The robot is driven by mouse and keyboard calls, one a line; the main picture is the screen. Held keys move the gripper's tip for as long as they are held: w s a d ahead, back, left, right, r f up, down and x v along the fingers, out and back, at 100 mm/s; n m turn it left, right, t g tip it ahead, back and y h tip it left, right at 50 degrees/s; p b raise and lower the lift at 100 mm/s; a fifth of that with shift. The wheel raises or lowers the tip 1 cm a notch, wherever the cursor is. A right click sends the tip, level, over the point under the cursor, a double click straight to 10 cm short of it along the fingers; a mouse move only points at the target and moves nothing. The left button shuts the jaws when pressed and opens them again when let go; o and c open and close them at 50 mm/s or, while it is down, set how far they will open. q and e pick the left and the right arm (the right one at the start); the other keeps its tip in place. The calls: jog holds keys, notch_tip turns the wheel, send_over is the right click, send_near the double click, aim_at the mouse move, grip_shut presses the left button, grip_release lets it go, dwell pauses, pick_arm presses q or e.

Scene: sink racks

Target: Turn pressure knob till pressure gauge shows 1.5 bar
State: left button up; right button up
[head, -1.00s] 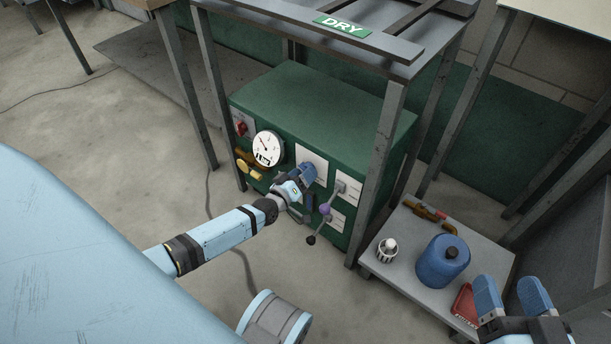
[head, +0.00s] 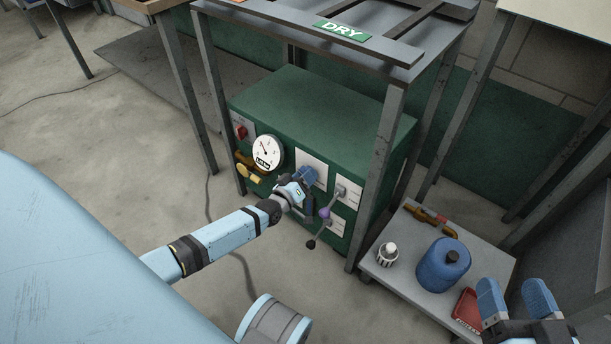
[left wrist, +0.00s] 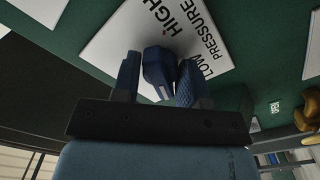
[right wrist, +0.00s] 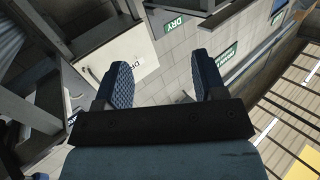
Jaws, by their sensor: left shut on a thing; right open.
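The pressure gauge (head: 267,152) is a round white dial on the front of the green machine (head: 310,110). Its needle and small dark display show, but the value is too small to read surely. The blue pressure knob (left wrist: 157,70) sits on a white plate marked HIGH, PRESSURE and LOW (left wrist: 190,40). My left gripper (head: 307,178) is at this plate; in the left wrist view (left wrist: 160,75) its fingers are shut on the knob, one on each side. In the head view the gripper hides most of the knob. My right gripper (head: 516,290) is open and empty at the lower right.
A purple-knobbed lever (head: 324,213) stands out just right of my left gripper. Brass valves (head: 250,168) are below the gauge. Frame posts (head: 378,175) flank the machine. A low grey table (head: 400,270) holds a blue canister (head: 443,264) and a red tray (head: 468,309).

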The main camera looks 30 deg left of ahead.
pick_arm(q)
jog(key=shift+r, duration=0.1)
pick_arm(e)
jog(key=shift+r, duration=0.15)
pick_arm(q)
jog(key=shift+m+p, duration=0.4)
jog(key=shift+p, duration=0.05)
jog(key=shift+m+p, duration=0.8)
jog(key=shift+m, duration=0.2)
jog(key=shift+a+m+p, duration=0.1)
jog(key=shift+m+p, duration=0.75)
jog(key=shift+m, duration=0.65)
pick_arm(e)
jog(key=shift+s+a+r+m+t, duration=0.15)
jog(key=shift+r+m, duration=0.1)
jog(key=shift+r, duration=0.25)
jog(key=shift+s+r+m+t, duration=0.1)
jog(key=shift+s+r+m, duration=0.15)
jog(key=shift+r, duration=0.2)
jog(key=shift+s+a+r+m+t, duration=0.1)
jog(key=shift+r+m, duration=0.2)
jog(key=shift+r, duration=0.2)
pick_arm(q)
jog(key=shift+c, duration=0.2)
jog(key=o, duration=1)
